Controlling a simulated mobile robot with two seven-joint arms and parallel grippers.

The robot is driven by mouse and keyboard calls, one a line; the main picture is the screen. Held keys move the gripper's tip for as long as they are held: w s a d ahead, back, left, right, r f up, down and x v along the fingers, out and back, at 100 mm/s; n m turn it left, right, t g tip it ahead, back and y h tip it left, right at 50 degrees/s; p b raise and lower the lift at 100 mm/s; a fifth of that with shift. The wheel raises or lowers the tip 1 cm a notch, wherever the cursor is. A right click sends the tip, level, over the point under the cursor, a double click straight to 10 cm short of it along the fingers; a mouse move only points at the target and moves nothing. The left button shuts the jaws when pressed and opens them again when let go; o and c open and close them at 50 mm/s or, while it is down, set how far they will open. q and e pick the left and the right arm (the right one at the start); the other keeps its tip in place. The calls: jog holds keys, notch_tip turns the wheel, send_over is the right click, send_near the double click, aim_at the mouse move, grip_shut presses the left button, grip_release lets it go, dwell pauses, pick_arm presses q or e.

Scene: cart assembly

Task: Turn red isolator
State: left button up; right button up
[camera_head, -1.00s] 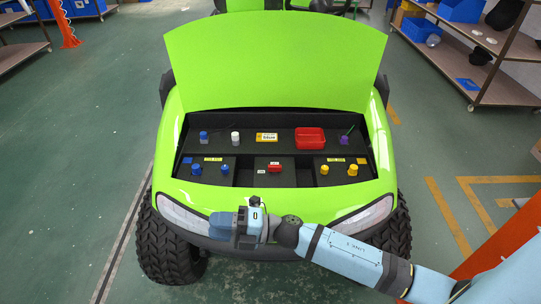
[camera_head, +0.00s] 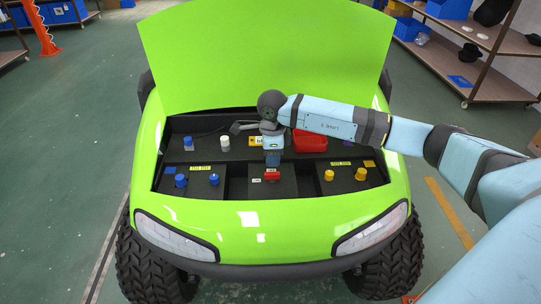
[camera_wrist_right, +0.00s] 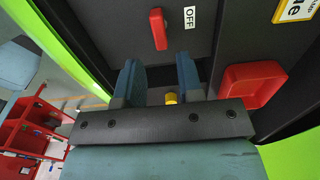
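The red isolator (camera_head: 271,175) is a small red handle in the middle compartment of the cart's front bay. In the right wrist view the isolator (camera_wrist_right: 158,29) lies just beyond the fingertips, with an "OFF" label (camera_wrist_right: 189,17) beside it. My right gripper (camera_head: 272,160) hangs over the bay, pointing down, just behind the isolator in the head view. In the right wrist view its two blue fingers (camera_wrist_right: 159,72) stand apart with a gap between them, and the isolator is not between them. My left gripper is not in view.
A red tray (camera_head: 310,141) sits right of my gripper. Blue knobs (camera_head: 181,181) and yellow knobs (camera_head: 361,174) stand in the side compartments. A white-capped post (camera_head: 224,143) stands at the back left. The raised green hood (camera_head: 265,55) stands behind the bay.

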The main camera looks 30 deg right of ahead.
aim_at(272, 173)
jog(key=shift+f, duration=0.6)
notch_tip(272, 173, down, 6)
jog(key=b, duration=0.3)
jog(key=shift+r+b, duration=0.25)
jog(key=shift+b, duration=0.15)
jog(key=shift+f, duration=0.3)
jog(key=shift+r, duration=0.1)
jog(key=c, duration=0.6)
jog(key=shift+o, duration=0.2)
jog(key=shift+m, duration=0.5)
jog(key=m, duration=1)
jog(key=shift+m, duration=0.3)
jog(key=m, duration=0.5)
jog(key=shift+o, duration=1.4)
jog(key=shift+w+r+m, duration=0.1)
jog(key=shift+m, duration=0.5)
jog(key=o, duration=0.5)
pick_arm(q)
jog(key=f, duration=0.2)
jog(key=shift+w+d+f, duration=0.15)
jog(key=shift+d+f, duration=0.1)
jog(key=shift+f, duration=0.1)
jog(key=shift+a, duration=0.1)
